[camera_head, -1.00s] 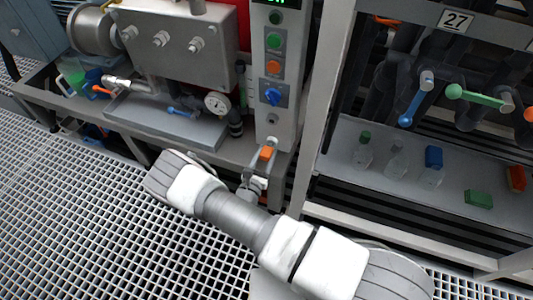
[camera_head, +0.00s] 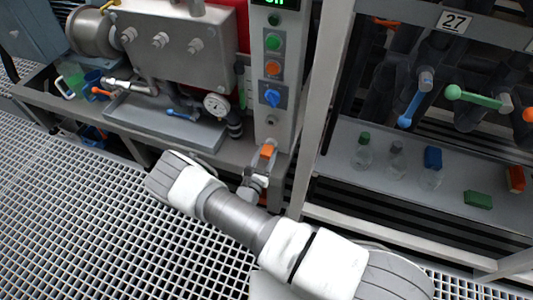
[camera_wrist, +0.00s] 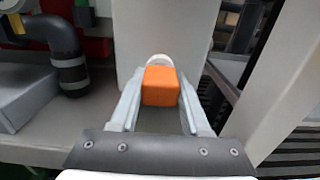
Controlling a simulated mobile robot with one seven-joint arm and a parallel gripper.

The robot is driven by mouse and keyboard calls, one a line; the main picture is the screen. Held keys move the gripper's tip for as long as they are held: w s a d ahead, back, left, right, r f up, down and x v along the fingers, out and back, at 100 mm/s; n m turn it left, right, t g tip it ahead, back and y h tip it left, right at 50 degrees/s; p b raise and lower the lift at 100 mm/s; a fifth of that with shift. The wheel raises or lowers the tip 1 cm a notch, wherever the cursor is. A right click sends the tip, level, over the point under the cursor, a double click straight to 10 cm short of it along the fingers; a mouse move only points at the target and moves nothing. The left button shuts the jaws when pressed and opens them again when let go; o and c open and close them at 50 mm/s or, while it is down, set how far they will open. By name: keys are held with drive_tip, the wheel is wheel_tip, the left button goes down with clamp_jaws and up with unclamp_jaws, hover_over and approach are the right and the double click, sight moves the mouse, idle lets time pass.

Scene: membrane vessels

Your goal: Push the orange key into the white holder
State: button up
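The orange key (camera_head: 267,151) is a small block at the foot of the grey control column. In the wrist view the orange key (camera_wrist: 160,87) lies between the two pale fingers of my gripper (camera_wrist: 160,98), whose tips appear to rest against its sides. The white holder (camera_wrist: 159,59) shows as a rounded white rim just behind the key, against the column. The key hides most of the holder, so I cannot tell how deep the key sits. In the head view my gripper (camera_head: 258,178) reaches up to the key from below.
The control column (camera_head: 273,80) carries buttons and a blue knob (camera_head: 272,97). A pressure gauge (camera_head: 216,105) and a dark pipe stand to its left. A frame post (camera_head: 322,110) rises close on the right. A shelf (camera_head: 340,150) beyond holds bottles and coloured blocks.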

drive_tip(key=o, duration=0.5)
drive_tip(key=shift+o, duration=0.2)
drive_tip(key=p+v, duration=0.4)
drive_tip(key=v, duration=1.3)
drive_tip(key=shift+s, duration=0.2)
drive_tip(key=shift+w+a+r, duration=0.1)
drive_tip(key=shift+r, duration=0.05)
